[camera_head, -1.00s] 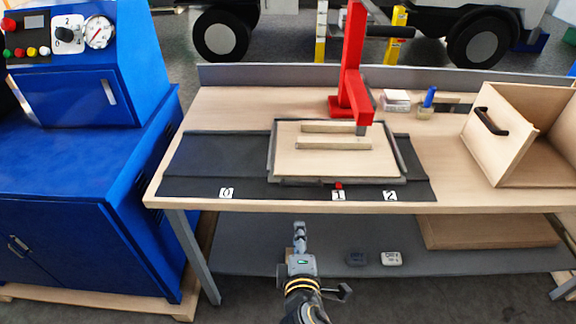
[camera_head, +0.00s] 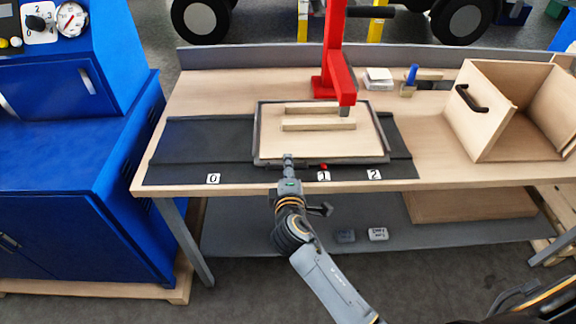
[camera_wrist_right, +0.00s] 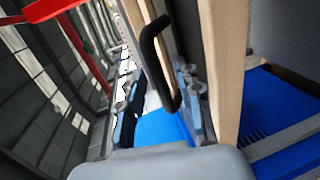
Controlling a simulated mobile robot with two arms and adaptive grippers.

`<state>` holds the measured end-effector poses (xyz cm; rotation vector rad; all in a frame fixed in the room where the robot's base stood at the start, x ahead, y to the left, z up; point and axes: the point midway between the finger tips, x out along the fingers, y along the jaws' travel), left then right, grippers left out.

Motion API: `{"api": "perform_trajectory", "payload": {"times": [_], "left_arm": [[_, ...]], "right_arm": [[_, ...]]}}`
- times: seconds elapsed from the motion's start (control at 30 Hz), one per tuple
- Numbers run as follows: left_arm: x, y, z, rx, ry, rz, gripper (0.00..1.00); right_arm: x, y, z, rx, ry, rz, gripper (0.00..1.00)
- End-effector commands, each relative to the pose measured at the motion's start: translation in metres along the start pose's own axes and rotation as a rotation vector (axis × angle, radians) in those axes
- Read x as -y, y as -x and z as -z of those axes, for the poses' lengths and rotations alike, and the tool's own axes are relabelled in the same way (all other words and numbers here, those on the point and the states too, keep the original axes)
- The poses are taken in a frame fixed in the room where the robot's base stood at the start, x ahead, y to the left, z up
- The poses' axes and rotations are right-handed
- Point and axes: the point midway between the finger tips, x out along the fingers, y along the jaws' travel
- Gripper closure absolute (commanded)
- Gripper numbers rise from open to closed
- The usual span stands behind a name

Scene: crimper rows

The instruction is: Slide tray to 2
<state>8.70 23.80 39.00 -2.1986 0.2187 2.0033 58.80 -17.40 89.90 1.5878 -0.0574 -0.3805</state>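The tray (camera_head: 268,134), a light wooden board in a grey frame, sits on the dark rail plate (camera_head: 205,140) on the bench. Two wooden bars lie on it. A red marker (camera_head: 323,166) at its front edge lines up with label 1 (camera_head: 323,176). Label 2 (camera_head: 374,174) is to the right and label 0 (camera_head: 213,179) to the left. My right gripper (camera_head: 288,160) is at the tray's front edge, left of the marker; contact is unclear. In the right wrist view its fingers (camera_wrist_right: 160,112) are apart, with a black handle (camera_wrist_right: 150,50) showing between them. My left gripper is out of view.
A red press (camera_head: 338,70) stands over the tray's back right part. A wooden box (camera_head: 475,125) with a black handle is at the right of the bench. A blue cabinet (camera_head: 60,150) is on the left. The rail right of the tray is clear.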

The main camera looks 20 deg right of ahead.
Motion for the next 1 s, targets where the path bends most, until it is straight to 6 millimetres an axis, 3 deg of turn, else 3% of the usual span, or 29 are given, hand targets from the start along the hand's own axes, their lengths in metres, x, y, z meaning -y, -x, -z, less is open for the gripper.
{"api": "perform_trajectory", "payload": {"times": [0.37, 0.57, 0.87, 1.0], "left_arm": [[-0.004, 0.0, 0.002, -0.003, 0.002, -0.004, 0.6], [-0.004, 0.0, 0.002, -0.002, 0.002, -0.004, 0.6], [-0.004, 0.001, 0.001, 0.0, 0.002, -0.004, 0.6], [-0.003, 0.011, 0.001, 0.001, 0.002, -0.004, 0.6]], "right_arm": [[0.0, -0.007, 0.0, 0.0, -0.001, 0.0, 0.65], [0.0, -0.007, 0.0, 0.0, -0.001, 0.0, 1.0], [0.0, -0.007, -0.002, 0.001, 0.0, 0.001, 1.0], [-0.001, -0.007, -0.024, 0.005, 0.004, 0.004, 1.0]]}}
